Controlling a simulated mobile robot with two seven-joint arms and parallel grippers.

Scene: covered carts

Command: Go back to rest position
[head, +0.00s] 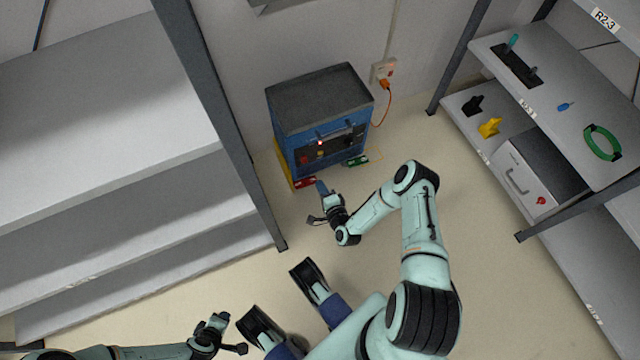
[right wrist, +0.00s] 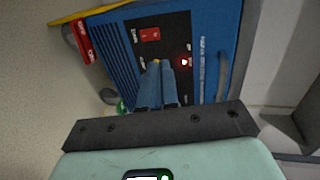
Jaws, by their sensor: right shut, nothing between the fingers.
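My right gripper (head: 322,188) is stretched out in front of a blue box-shaped unit (head: 286,126) with a dark top. In the right wrist view its two blue-grey fingers (right wrist: 157,82) are together with nothing between them. They point at the unit's front panel (right wrist: 200,40), which has a red switch and a lit red lamp. I cannot tell from the views whether the fingertips touch the panel. My left arm lies low at the left of the head view, with its hand (head: 222,328) near the bottom edge; its fingers are too unclear to read.
A grey shelf rack (head: 110,110) stands at the left. Another rack (head: 590,120) at the right holds a green ring (head: 602,143), a yellow item (head: 489,127) and a metal box (head: 525,180). An orange cable (head: 387,105) runs to a wall socket.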

